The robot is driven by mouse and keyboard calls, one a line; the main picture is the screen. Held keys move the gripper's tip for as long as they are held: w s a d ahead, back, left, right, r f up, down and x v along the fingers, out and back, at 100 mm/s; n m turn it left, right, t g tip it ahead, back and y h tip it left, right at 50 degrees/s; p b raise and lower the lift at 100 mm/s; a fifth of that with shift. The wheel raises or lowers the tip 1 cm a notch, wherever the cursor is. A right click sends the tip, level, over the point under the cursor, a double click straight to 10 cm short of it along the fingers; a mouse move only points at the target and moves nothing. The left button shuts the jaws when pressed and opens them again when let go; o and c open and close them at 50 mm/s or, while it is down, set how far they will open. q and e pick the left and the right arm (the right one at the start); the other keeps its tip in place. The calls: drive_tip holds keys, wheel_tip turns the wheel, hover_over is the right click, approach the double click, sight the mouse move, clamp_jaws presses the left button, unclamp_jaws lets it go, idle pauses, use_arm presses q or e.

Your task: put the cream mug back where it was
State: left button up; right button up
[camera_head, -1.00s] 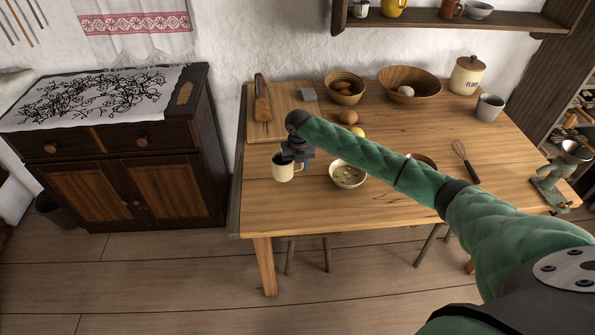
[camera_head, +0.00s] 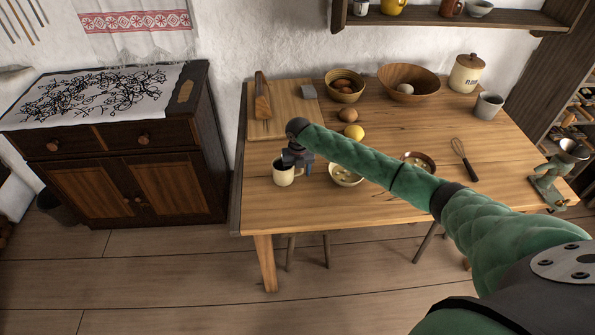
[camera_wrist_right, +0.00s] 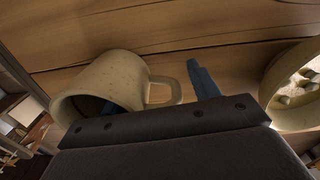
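The cream mug (camera_head: 284,177) appears to stand upright on the table near its front left part, handle to the right. In the right wrist view the mug (camera_wrist_right: 120,78) shows its open rim towards the camera. My right gripper (camera_head: 298,168) is at the mug from above. In the wrist view one blue finger is inside the mug's mouth and the other is outside, beyond the handle, with a visible gap; the gripper (camera_wrist_right: 150,95) looks open around the wall and handle. My left gripper is not in view.
A bowl with pale pieces (camera_head: 345,176) stands close right of the mug, partly behind my arm. A cutting board (camera_head: 290,97), lemon (camera_head: 354,132), brown egg (camera_head: 347,114) and second small bowl (camera_head: 420,158) are also on the table (camera_head: 300,215). Bare table lies in front of the mug.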

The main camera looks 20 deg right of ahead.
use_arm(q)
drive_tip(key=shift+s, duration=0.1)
use_arm(e)
drive_tip(key=shift+r, duration=0.4)
wheel_tip(320, 180, up, 3)
drive_tip(key=shift+d+f+b, duration=0.1)
drive_tip(key=shift+f+b, duration=0.1)
drive_tip(key=shift+b, duration=0.45)
wheel_tip(320, 180, up, 8)
drive_tip(key=shift+r+b, duration=0.1)
drive_tip(key=shift+b, duration=1.05)
drive_tip(key=shift+r, duration=0.35)
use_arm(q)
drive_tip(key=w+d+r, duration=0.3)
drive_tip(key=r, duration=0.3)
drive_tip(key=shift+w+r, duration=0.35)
